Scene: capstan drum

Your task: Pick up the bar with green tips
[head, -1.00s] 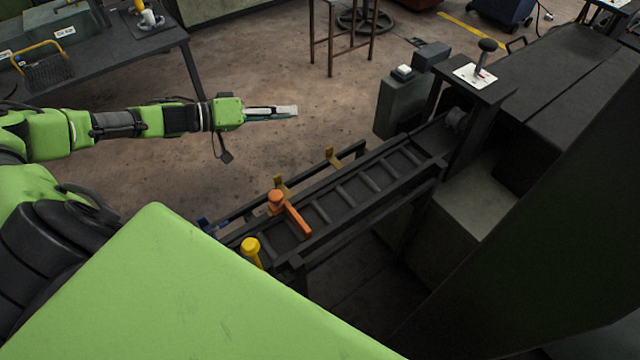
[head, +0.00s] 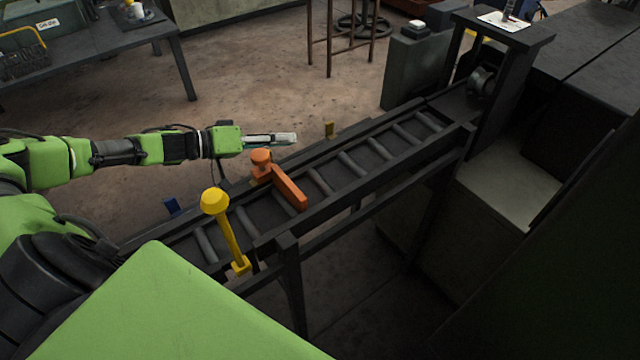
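I see no bar with green tips in the head view. My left gripper (head: 285,139) reaches in from the left over the floor, beside the far side of the roller conveyor. Its fingers look close together, but they are small and seen from the side, so I cannot tell whether they are open or shut, or hold anything. My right gripper is out of view.
The roller conveyor (head: 369,157) runs diagonally, with an orange stop arm (head: 288,188) across it and a yellow-knobbed lever (head: 226,228) at its near end. A dark table (head: 152,30) stands at upper left, a stool (head: 345,33) at the back. Open floor (head: 265,85) lies between.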

